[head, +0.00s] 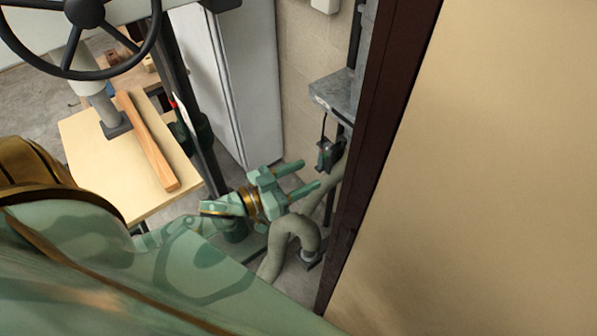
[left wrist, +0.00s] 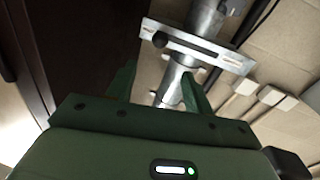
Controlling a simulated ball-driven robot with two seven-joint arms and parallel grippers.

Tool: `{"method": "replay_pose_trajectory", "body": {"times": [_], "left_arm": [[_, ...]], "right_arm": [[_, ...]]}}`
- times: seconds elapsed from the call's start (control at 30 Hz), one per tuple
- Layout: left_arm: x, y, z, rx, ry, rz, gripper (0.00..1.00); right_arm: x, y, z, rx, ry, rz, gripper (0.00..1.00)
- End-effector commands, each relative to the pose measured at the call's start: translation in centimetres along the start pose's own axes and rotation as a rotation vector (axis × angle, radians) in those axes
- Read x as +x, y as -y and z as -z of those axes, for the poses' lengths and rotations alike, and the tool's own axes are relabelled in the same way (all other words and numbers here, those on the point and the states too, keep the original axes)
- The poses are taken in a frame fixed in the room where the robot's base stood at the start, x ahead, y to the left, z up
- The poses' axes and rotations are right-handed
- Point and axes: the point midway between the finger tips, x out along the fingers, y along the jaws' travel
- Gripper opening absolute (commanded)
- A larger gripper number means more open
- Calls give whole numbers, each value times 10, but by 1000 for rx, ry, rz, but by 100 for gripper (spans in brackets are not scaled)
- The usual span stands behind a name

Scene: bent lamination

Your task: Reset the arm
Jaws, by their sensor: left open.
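My left arm, green with a camouflage pattern, reaches in from the left of the head view. Its gripper (head: 311,175) is open and empty, with two green fingers pointing right in front of a narrow gap beside a dark frame. In the left wrist view the open fingers (left wrist: 158,88) point towards a metal pipe (left wrist: 174,82) with a slotted plate (left wrist: 196,45) across it. I cannot tell how far away the pipe is. My right gripper is not in view.
A dark frame (head: 385,130) and a large tan panel (head: 490,170) fill the right side. A grey-green hose (head: 302,228) bends beneath the left gripper. A wooden table (head: 95,165) carries a wood strip (head: 148,140). A black handwheel (head: 72,72) and a white cabinet (head: 232,75) stand behind.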

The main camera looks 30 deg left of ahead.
Motion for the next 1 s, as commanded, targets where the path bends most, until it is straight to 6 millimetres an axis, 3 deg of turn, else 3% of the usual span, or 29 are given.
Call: {"method": "replay_pose_trajectory", "body": {"times": [0.6, 0.7, 0.77, 0.87, 1.0], "left_arm": [[-6, 0, 0, 4, -1, 0, 52], [-6, 5, -5, 88, 25, 22, 52], [-12, 19, -29, 145, 94, 67, 52], [-35, 46, -90, 218, 262, 153, 52], [-87, 71, -206, 267, 546, 256, 52]], "right_arm": [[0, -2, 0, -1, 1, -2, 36], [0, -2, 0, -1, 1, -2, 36], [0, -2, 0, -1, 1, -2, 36], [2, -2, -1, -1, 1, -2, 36], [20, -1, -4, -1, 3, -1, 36]]}}
